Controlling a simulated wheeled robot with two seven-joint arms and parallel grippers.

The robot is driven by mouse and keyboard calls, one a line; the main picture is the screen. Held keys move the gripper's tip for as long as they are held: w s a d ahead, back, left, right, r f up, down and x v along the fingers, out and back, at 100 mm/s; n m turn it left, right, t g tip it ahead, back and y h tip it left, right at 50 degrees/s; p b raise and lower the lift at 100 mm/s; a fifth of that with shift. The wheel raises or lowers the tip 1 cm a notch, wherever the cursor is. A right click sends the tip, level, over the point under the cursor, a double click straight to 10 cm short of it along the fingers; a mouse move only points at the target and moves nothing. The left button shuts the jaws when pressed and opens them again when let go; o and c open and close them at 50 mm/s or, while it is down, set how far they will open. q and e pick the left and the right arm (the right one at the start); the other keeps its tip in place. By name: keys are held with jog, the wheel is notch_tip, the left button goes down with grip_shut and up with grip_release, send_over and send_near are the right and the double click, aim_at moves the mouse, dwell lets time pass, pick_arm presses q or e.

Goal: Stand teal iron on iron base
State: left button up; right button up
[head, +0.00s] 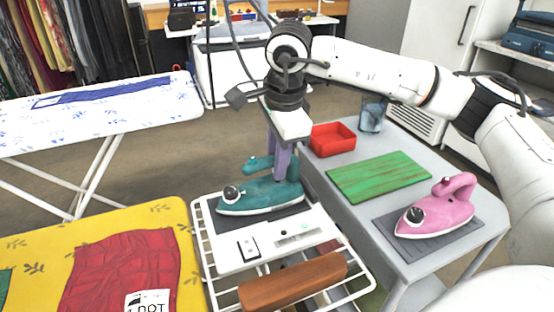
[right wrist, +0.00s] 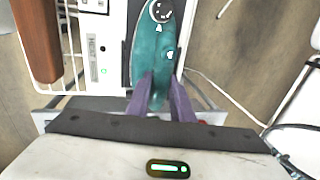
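The teal iron (head: 262,196) lies flat, soleplate down, over the dark pad of the white iron base (head: 262,251); I cannot tell whether it touches the pad. Its tip points left in the head view. In the right wrist view the teal iron (right wrist: 153,45) lies lengthwise, with its dial at the top. My right gripper (head: 281,178) points down at the iron's rear. In the right wrist view its purple fingers (right wrist: 160,82) stand on both sides of the teal rear part and look closed on it. They hide part of the handle. My left gripper is not in view.
The base sits on a white wire rack (head: 205,251) beside a brown wooden bar (head: 293,281). A grey table (head: 352,211) at right holds a pink iron (head: 437,209), a green board (head: 379,177) and a red tray (head: 332,139). A yellow cloth-covered board (head: 52,238) is at left.

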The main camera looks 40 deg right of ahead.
jog(key=o, duration=0.4)
jog(key=shift+c, duration=0.2)
notch_tip(320, 180, up, 12)
jog(key=s+p, duration=0.1)
jog(key=s, duration=0.1)
jog(key=shift+s+a, duration=0.15)
jog(key=shift+a, duration=0.15)
